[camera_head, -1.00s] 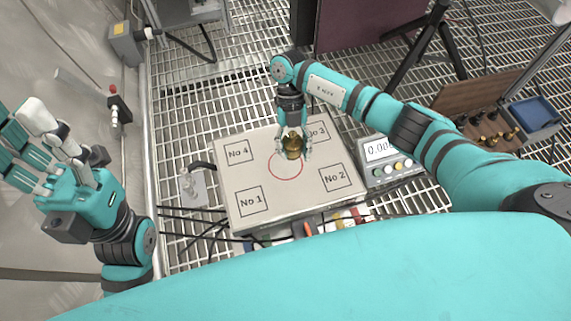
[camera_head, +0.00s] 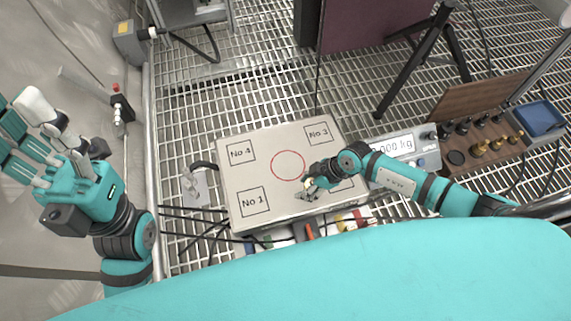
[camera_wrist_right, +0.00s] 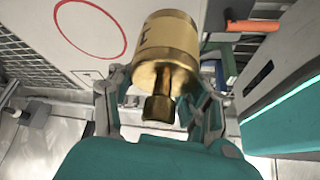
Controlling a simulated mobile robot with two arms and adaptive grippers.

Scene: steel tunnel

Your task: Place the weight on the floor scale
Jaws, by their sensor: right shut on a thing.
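The floor scale (camera_head: 257,167) is a pale plate with a red circle in the middle and numbered squares at its corners. My right gripper (camera_head: 306,190) is shut on the brass weight (camera_wrist_right: 168,48), over the plate's front right part, outside the red circle. The weight's knob lies between the fingers in the right wrist view, and its body points away from the gripper. In the head view the weight is mostly hidden. I cannot tell whether it touches the plate. My arm covers the No 2 square.
The scale display (camera_head: 395,146) reads zero, right of the plate. A wooden weight rack (camera_head: 490,95) with dark and brass weights stands at the right beside a blue tray (camera_head: 541,117). Cables and coloured items lie at the plate's front edge. A tripod (camera_head: 415,60) stands behind.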

